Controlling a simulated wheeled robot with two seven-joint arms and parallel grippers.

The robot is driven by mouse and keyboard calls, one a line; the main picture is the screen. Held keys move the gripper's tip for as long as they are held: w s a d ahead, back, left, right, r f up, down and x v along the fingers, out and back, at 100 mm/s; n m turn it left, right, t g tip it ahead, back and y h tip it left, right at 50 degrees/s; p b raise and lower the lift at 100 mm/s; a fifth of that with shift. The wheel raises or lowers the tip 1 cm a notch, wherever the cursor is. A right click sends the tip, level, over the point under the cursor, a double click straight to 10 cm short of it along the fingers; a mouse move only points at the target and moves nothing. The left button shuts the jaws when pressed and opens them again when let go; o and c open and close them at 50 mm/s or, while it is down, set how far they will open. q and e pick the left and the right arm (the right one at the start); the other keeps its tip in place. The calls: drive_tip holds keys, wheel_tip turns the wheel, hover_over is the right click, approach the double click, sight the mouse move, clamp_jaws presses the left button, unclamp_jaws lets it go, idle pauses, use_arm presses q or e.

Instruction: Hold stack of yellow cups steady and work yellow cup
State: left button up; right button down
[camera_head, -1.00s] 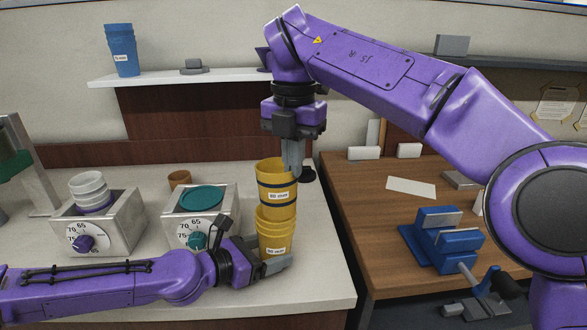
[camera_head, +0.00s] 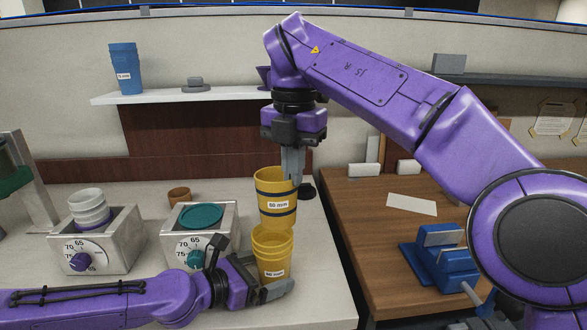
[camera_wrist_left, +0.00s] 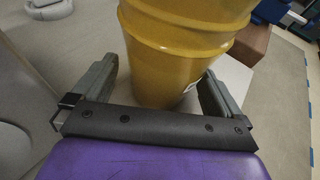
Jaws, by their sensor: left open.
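A yellow cup (camera_head: 276,205) with dark bands and a white label is upright above a stack of yellow cups (camera_head: 272,255) on the counter. Its bottom is at about the stack's rim; I cannot tell whether they still touch. My right gripper (camera_head: 293,180) comes down from above and is shut on the upper cup's right rim. My left gripper (camera_head: 270,284) is low at the stack's base, open. In the left wrist view the yellow stack (camera_wrist_left: 180,60) stands between the open fingers of my left gripper (camera_wrist_left: 158,72), with some room beside it.
Left of the stack stand a metal box with a teal lid (camera_head: 201,217) and another with white cups (camera_head: 88,205). A small brown cup (camera_head: 179,195) is behind. Blue cups (camera_head: 124,68) stand on the shelf (camera_head: 220,94). A blue vise (camera_head: 442,255) is on the wooden table (camera_head: 372,225).

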use_arm(q)
drive_tip(key=v, duration=1)
drive_tip(key=shift+s+a+r, duration=0.15)
drive_tip(key=shift+a+r, duration=0.05)
drive_tip(key=shift+r, duration=0.05)
drive_tip(key=shift+s+a, duration=0.25)
drive_tip(key=shift+a, duration=0.05)
